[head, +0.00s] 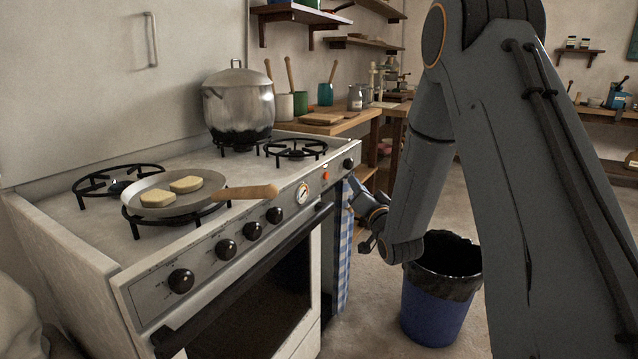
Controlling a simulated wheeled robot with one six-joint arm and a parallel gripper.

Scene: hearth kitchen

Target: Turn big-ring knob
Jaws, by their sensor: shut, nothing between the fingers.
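The stove front panel (208,259) carries a row of round black knobs. The nearest knob (181,280) looks largest, followed by a second (225,249), a third (253,231) and a fourth (275,215). Another black knob (348,163) sits alone at the far right end. The markings are too small to tell which knob is for the big ring. My gripper (354,190) is shut and empty, beyond the far right corner of the stove front, below the lone knob. It appears to touch no knob; its fingertips are small and partly unclear.
A frying pan (150,198) with two bread-like slices is on the front burner, its wooden handle (246,192) overhanging the panel. A steel pot (240,105) stands behind. A checked towel (344,245) hangs by the oven. A blue bin (432,317) stands right.

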